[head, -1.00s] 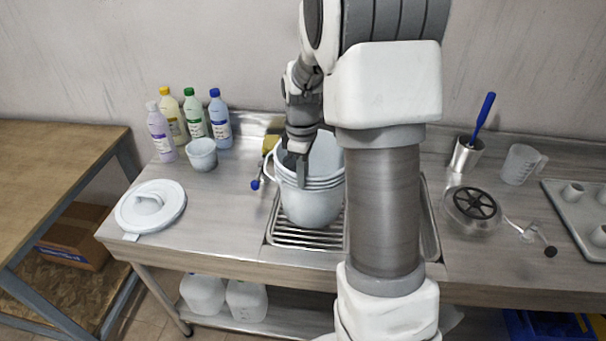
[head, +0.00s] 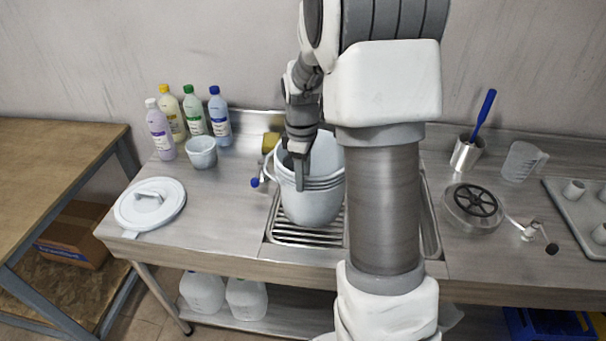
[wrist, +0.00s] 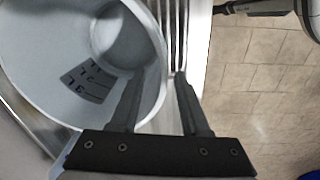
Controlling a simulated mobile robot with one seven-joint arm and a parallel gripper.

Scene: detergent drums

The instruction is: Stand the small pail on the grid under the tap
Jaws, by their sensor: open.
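A pale grey-white pail (head: 312,207) with ridges below its rim stands upright over the slatted metal grid (head: 290,236) of the sink. In the wrist view I look into the pail (wrist: 45,45), with dark litre marks on its inner wall. My gripper (head: 300,186) points down at the pail's near-left rim. In the wrist view my gripper (wrist: 158,80) is open, with one finger over the inside of the pail and the other outside its rim. A blue tap knob (head: 256,182) shows left of the pail. The tap's spout and the pail's right side are hidden by my arm.
A small tub (head: 201,153) and several bottles (head: 194,115) stand at the back left. A white lid (head: 150,204) lies at the front left. A yellow object (head: 270,143) is behind the pail. On the right are a steel cup (head: 466,155), a clear jug (head: 521,162) and a round container (head: 473,208).

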